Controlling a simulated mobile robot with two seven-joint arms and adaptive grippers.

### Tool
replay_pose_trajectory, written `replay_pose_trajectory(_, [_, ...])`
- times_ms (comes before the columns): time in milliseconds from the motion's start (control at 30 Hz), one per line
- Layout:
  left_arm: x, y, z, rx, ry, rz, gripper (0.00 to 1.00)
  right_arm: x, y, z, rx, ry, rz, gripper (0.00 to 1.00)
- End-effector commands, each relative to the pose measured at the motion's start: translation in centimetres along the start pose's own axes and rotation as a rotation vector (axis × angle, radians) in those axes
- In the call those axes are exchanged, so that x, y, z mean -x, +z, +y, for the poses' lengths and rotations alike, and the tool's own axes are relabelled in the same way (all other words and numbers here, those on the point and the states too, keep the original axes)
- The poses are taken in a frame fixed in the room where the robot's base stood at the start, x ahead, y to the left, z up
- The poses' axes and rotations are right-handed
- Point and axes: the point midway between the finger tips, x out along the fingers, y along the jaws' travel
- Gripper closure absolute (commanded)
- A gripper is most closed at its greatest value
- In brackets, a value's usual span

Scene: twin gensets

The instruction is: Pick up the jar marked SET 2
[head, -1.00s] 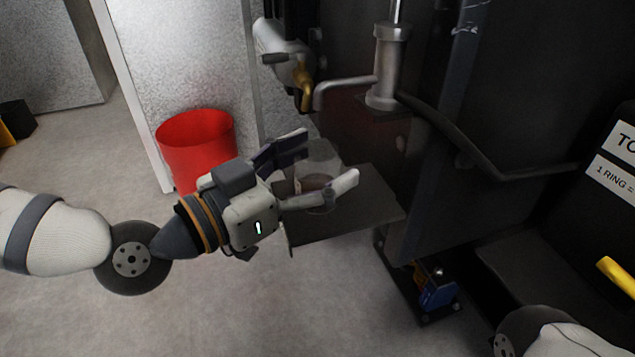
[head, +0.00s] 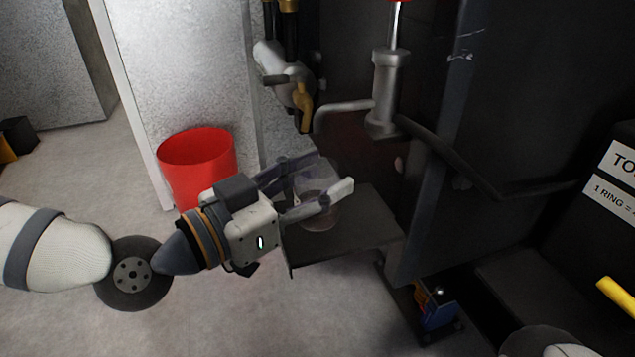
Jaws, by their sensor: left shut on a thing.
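A clear glass jar (head: 320,213) with a brownish band low inside stands over the dark shelf plate (head: 365,232). My left gripper (head: 335,172) has its fingers on either side of the jar and is shut on it. The far finger shows partly through the glass. I cannot read any SET 2 marking on the jar, and I cannot tell whether its base touches the plate. My right gripper is out of view; only a part of my right arm shows at the bottom right.
A red bucket (head: 197,165) stands behind my left wrist by the pale wall. A brass-handled valve (head: 303,105) and a grey pump with a spout (head: 384,95) are above the shelf. A dark cabinet panel (head: 435,170) stands to the right.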

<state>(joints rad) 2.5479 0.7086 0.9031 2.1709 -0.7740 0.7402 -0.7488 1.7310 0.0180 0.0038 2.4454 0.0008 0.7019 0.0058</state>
Motion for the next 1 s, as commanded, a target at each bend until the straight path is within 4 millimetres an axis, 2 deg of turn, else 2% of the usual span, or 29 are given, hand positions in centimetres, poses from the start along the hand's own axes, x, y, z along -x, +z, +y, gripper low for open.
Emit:
replay_pose_trajectory(100, [0.0,-1.5,0.0,-0.003,0.0,0.003,0.89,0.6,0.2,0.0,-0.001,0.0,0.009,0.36])
replay_pose_trajectory(300, [0.1,-3.2,0.1,-0.004,0.001,0.002,0.89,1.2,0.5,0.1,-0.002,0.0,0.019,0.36])
replay_pose_trajectory(467, [1.9,-2.9,0.0,-0.001,-0.001,0.0,0.89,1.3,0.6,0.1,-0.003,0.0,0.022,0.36])
replay_pose_trajectory(667, [4.8,-3.0,0.0,-0.001,-0.001,0.002,0.89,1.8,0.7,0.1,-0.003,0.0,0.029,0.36])
replay_pose_trajectory(1000, [10.9,-3.0,-0.1,0.0,-0.004,0.004,0.89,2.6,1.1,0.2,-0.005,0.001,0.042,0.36])
